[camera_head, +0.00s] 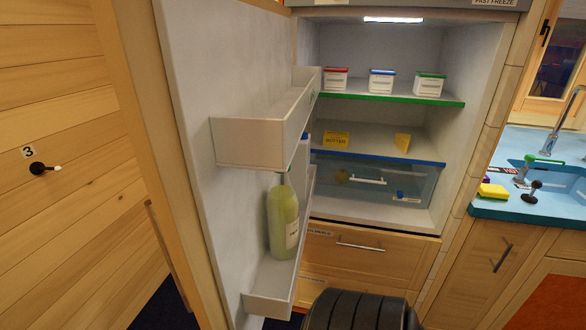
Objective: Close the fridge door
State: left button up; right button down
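The fridge door (185,110) stands wide open, swung out to the left of the lit fridge interior (410,45). Its white inner side faces me and carries an upper bin (250,145) and a lower bin (268,300). A pale green bottle (283,215) stands upright in the lower bin. The fridge shelves show to the right of the door. Neither of my grippers shows in the head view. A black ribbed part (358,312), which may be mine, shows at the bottom centre.
Tubs (381,84) stand on the top shelf, with butter (337,139) and a cheese wedge (402,142) below. A clear drawer (375,182) is inside. Wooden drawers (360,258) are underneath. A blue counter with sink (550,180) is at right, a plank wall (60,200) at left.

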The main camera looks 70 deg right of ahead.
aim_at(214, 101)
jog(key=i+z, duration=0.2)
jog(key=z, duration=0.3)
jog(key=i+j+z, duration=0.1)
jog(key=z, duration=0.35)
jog(key=i+j+z, duration=0.2)
jog(key=z, duration=0.3)
jog(key=i+j+z, duration=0.15)
jog(key=z, duration=0.3)
jog(key=j+z, duration=0.3)
jog(key=z, duration=0.2)
jog(key=i+j+z, duration=0.1)
jog(key=j+z, duration=0.2)
jog(key=z, duration=0.2)
